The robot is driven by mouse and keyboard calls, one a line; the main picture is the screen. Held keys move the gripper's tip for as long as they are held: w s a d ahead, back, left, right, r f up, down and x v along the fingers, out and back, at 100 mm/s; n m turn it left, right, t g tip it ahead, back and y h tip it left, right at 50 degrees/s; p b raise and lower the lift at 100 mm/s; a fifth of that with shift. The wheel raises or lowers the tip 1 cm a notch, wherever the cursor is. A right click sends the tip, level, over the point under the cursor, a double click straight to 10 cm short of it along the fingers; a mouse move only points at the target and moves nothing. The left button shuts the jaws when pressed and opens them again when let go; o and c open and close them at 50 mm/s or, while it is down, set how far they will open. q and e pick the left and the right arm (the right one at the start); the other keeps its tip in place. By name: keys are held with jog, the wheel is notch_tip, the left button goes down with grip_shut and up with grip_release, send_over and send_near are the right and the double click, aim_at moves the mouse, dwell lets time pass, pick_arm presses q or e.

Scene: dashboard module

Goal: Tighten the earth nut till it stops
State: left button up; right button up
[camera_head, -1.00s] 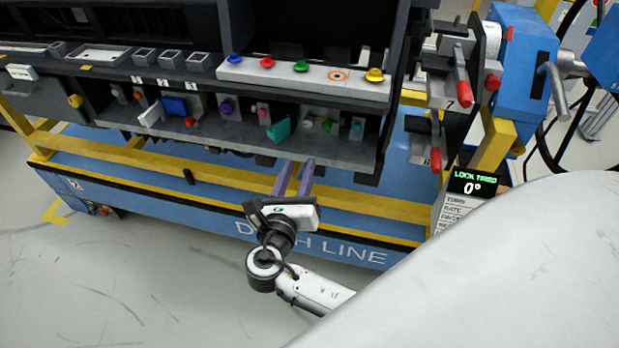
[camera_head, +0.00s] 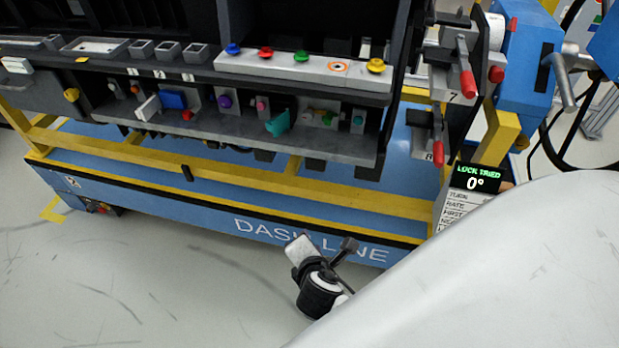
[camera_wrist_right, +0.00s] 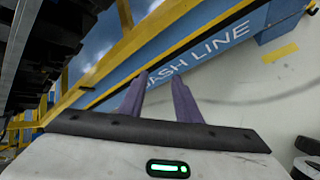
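A dashboard module (camera_head: 250,133) shows in the head view, with a row of small coloured fittings on its lower shelf. I cannot tell which of these, if any, is the earth nut. My right gripper (camera_head: 318,258) is in front of the blue base, below and apart from the shelf; its fingers cannot be made out in the head view. In the right wrist view, my right gripper (camera_wrist_right: 160,82) has two purple fingers standing apart with nothing between them. My left gripper is in neither view.
A display (camera_head: 476,180) at the right reads "LOCK TRIED 0°". Blue, red, green and yellow knobs line a pale strip (camera_head: 285,73). A yellow rail (camera_head: 230,181) runs below the shelf. Grey floor lies open at the lower left.

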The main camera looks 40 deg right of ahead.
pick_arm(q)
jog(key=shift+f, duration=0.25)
pick_arm(e)
jog(key=s+a+f+m, duration=0.1)
jog(key=s+f+m+y, duration=0.1)
jog(key=shift+s+a+f+m+y, duration=0.1)
jog(key=shift+a+f+m+y, duration=0.05)
jog(key=shift+a+m+y, duration=0.2)
